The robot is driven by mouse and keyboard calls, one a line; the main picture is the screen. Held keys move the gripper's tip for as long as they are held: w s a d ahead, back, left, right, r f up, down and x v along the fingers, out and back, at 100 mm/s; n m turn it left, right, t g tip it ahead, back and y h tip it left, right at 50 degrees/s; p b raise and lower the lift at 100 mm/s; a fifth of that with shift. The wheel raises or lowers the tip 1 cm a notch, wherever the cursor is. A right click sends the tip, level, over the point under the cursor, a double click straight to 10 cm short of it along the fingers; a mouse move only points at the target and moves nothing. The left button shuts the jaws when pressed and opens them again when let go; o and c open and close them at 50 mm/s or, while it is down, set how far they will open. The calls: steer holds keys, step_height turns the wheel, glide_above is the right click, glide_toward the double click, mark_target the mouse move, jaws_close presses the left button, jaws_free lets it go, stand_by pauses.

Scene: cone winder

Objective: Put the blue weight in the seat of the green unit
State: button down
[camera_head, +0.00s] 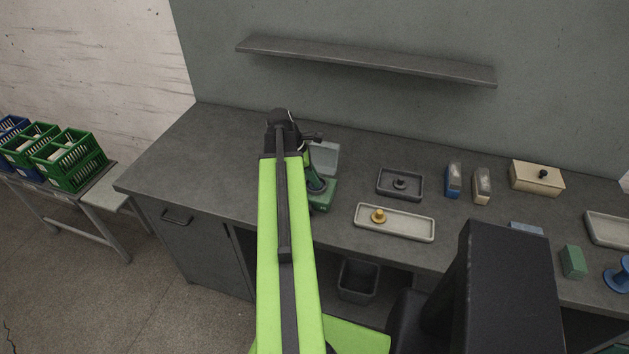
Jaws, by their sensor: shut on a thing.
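The green unit (324,196) stands on the worktop just right of my arm, with a pale grey-green panel (324,158) at its back. My arm hides its left part, and I cannot see its seat clearly. My gripper (312,142) is at the far end of the arm, above and beside the unit. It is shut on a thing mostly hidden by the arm. A small dark bluish part (316,184) shows at the unit, seemingly the blue weight. I cannot tell whether it touches the seat.
Right of the unit are a dark tray (381,192) with a dark knobbed weight and a pale tray (420,232) with a yellow one. Small blocks, a cream box (537,179) and a blue spool (617,279) are farther right. A shelf (370,62) hangs above. The worktop's left is clear.

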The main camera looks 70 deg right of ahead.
steer(key=c, duration=1.3)
jaws_free()
steer(key=shift+r+p, duration=0.3)
steer(key=shift+r, duration=0.1)
steer(key=p+v, duration=1)
steer(key=v, duration=0.1)
steer(key=shift+w+r, duration=0.15)
steer(key=shift+w, duration=0.1)
